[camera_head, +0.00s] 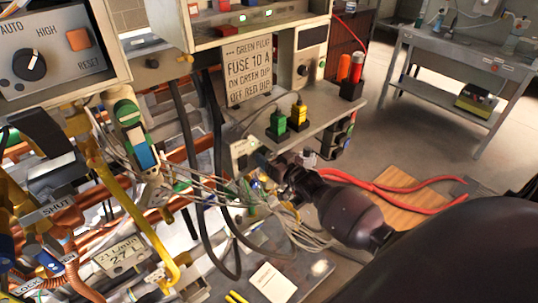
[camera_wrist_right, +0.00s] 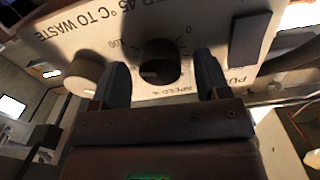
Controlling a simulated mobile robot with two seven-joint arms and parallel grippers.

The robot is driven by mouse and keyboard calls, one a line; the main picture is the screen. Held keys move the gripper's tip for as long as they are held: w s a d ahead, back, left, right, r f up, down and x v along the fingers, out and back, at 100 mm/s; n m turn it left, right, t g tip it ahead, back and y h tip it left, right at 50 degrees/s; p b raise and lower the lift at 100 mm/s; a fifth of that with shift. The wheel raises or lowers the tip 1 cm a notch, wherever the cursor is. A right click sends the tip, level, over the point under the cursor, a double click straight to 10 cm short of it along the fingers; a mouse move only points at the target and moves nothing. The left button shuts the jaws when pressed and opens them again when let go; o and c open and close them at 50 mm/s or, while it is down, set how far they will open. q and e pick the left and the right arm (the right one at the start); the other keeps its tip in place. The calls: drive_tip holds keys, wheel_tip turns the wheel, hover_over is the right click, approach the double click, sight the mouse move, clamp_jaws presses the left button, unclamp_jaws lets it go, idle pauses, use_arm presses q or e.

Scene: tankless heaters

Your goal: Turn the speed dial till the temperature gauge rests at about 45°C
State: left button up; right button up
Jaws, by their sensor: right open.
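The speed dial (camera_wrist_right: 158,68) is a dark round knob on a pale panel, seen in the right wrist view. Its scale shows 0 and 100, with "SPEED" lettered beside it. My right gripper (camera_wrist_right: 163,78) is open, one finger on each side of the dial. I cannot tell whether the fingers touch it. In the head view my right gripper (camera_head: 284,168) is small and dark, by the bench's lower front, and the dial cannot be made out. No temperature gauge can be identified or read. My left gripper is not in view.
A cream knob (camera_wrist_right: 84,76) sits just left of my fingers, and a dark block (camera_wrist_right: 250,38) to the right. Loose grey cables (camera_head: 295,232) and red hoses (camera_head: 405,187) lie around my right arm. A box with a black selector knob (camera_head: 29,65) stands upper left.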

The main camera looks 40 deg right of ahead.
drive_tip(key=shift+w, duration=0.45)
drive_tip(key=c, duration=0.9)
drive_tip(key=shift+n, duration=0.3)
